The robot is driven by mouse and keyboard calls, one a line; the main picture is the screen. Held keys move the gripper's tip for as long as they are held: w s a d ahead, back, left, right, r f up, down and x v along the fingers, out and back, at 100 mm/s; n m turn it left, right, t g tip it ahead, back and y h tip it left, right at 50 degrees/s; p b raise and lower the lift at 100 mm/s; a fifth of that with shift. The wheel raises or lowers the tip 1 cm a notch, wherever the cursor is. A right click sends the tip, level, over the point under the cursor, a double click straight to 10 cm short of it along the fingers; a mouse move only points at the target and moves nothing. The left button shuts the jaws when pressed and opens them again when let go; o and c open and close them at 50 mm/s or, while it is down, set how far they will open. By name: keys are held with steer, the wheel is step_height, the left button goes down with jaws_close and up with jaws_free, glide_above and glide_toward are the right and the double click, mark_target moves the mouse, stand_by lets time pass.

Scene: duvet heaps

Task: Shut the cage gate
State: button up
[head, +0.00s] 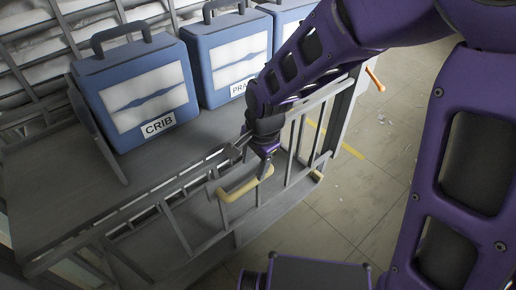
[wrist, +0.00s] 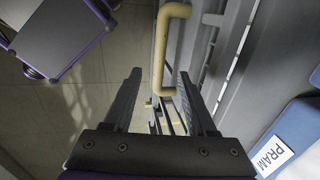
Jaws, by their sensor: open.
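The cage gate (head: 255,213) is a grey barred frame along the front of the grey shelf in the head view. Its pale yellow handle (head: 240,187) sticks out near the middle. I cannot tell whether the gate is latched. My gripper (head: 266,165) is at the handle's right end, pointing down, its fingers partly hidden by the wrist. In the wrist view my gripper (wrist: 159,74) is open and empty, with fingers spread.
Blue cases stand on the shelf (head: 60,185) behind the gate: one labelled CRIB (head: 135,90), one labelled PRAM (head: 228,55), and another at the back. An orange handle (head: 375,78) is at the right. Tiled floor (head: 350,190) is open to the right.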

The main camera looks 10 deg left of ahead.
mark_target(250, 184)
steer(key=f, duration=0.3)
steer(key=a+f+b, duration=0.1)
steer(key=f, duration=0.2)
steer(key=w+f+b, duration=0.1)
steer(key=f, duration=0.1)
steer(key=shift+w+a+f, duration=0.1)
steer(key=shift+a+f, duration=0.1)
steer(key=shift+f, duration=0.2)
jaws_close()
stand_by(0.9)
